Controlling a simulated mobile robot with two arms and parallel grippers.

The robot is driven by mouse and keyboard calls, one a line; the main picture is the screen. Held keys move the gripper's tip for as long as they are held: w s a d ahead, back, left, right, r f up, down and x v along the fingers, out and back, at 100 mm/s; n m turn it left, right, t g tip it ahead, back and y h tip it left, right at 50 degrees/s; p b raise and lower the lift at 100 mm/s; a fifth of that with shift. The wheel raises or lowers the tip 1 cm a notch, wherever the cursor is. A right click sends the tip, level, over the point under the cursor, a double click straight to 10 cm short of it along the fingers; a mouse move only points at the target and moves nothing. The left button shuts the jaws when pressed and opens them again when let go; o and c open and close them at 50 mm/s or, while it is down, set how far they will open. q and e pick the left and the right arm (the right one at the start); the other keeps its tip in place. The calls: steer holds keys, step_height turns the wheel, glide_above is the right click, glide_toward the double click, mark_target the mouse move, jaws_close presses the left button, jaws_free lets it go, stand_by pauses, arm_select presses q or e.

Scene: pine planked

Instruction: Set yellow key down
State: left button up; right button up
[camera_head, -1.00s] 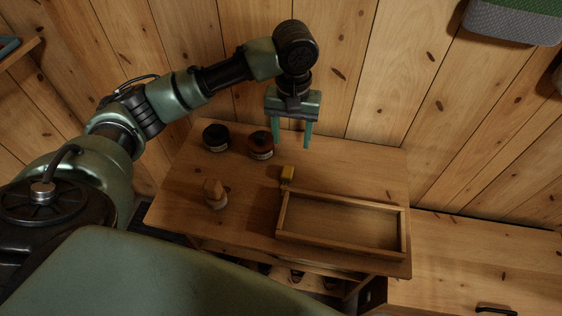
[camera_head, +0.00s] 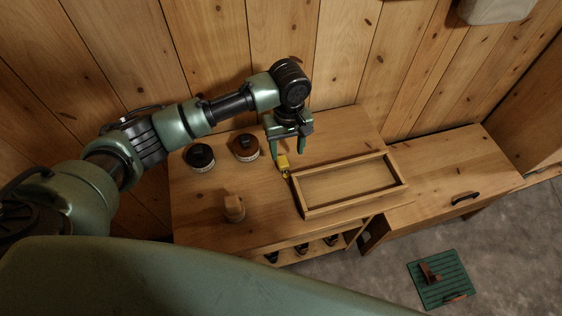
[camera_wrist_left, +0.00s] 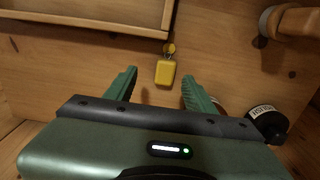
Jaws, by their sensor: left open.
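The yellow key (camera_head: 283,162), a small yellow block with a ring or tip at one end, lies on the wooden table (camera_head: 205,185) beside the tray's left corner. In the left wrist view the key (camera_wrist_left: 165,73) lies just beyond and between the fingertips, with bare wood around it. My left gripper (camera_head: 288,151) is open and points down close to the key, with nothing held. Its two green fingers also show in the left wrist view (camera_wrist_left: 159,76). I cannot tell the exact gap between fingers and key. My right gripper is not in view.
An open wooden tray (camera_head: 352,203) stands to the right of the key. The wall is close behind. A green slatted board (camera_head: 438,280) lies on the floor.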

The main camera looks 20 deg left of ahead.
mark_target(283, 161)
arm_select(q)
steer(key=f, duration=0.2)
steer(key=a+f+p, duration=0.1)
steer(key=f, duration=0.1)
steer(key=shift+a+f, duration=0.2)
steer(key=shift+f, duration=0.55)
steer(key=c, duration=1)
jaws_close()
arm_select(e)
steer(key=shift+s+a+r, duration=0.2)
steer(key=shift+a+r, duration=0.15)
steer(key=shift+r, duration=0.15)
